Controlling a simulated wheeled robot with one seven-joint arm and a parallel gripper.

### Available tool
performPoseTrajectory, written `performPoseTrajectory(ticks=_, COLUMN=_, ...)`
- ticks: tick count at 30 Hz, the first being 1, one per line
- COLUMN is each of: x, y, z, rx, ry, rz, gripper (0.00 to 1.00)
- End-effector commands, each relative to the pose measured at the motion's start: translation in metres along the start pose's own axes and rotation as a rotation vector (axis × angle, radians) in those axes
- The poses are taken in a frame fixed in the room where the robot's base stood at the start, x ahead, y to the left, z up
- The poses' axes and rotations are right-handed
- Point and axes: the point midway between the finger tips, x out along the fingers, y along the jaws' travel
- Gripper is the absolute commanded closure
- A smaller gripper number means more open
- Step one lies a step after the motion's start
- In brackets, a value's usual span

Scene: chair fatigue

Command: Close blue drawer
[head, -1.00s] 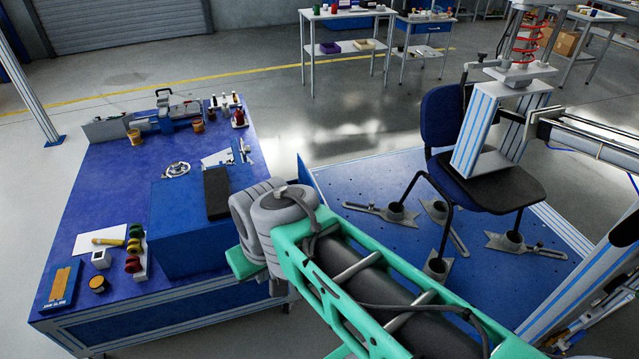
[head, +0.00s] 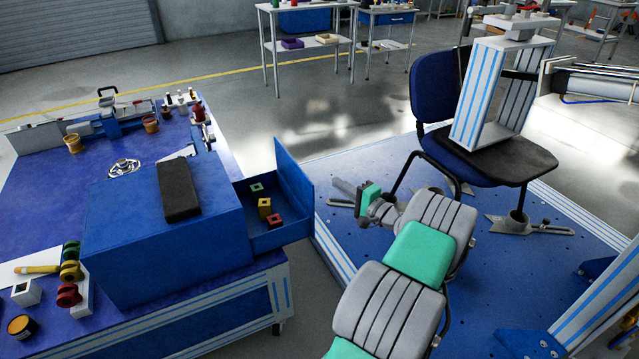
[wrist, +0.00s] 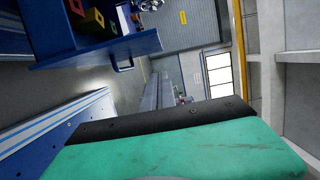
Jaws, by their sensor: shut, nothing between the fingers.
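The blue drawer (head: 294,192) is pulled out from the right side of the blue cabinet (head: 165,245) on the workbench. Inside it lie a green block (head: 257,188), a yellow block (head: 265,208) and a red block (head: 274,222). In the wrist view the drawer front (wrist: 100,48) is at the upper left, with a handle (wrist: 123,66) on its outer face. My gripper (head: 367,199) is shut and empty, to the right of the drawer front and apart from it. Its green and black end (wrist: 170,120) fills the bottom of the wrist view.
A black box (head: 178,190) lies on top of the cabinet. The blue workbench (head: 50,215) holds spools, cups and tools. A chair (head: 490,150) stands on a blue platform to the right, beyond my arm. Open floor shows behind the drawer.

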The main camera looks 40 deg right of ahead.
Motion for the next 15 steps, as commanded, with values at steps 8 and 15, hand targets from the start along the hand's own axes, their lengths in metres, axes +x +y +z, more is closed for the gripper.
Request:
performPoseTrajectory(ticks=8, x=0.046, y=0.002, z=-0.011, rx=-0.004, ry=0.02, rz=0.003, gripper=1.0)
performPoseTrajectory(ticks=15, x=0.087, y=0.0, z=0.003, rx=-0.001, ry=0.018, rz=0.004, gripper=1.0)
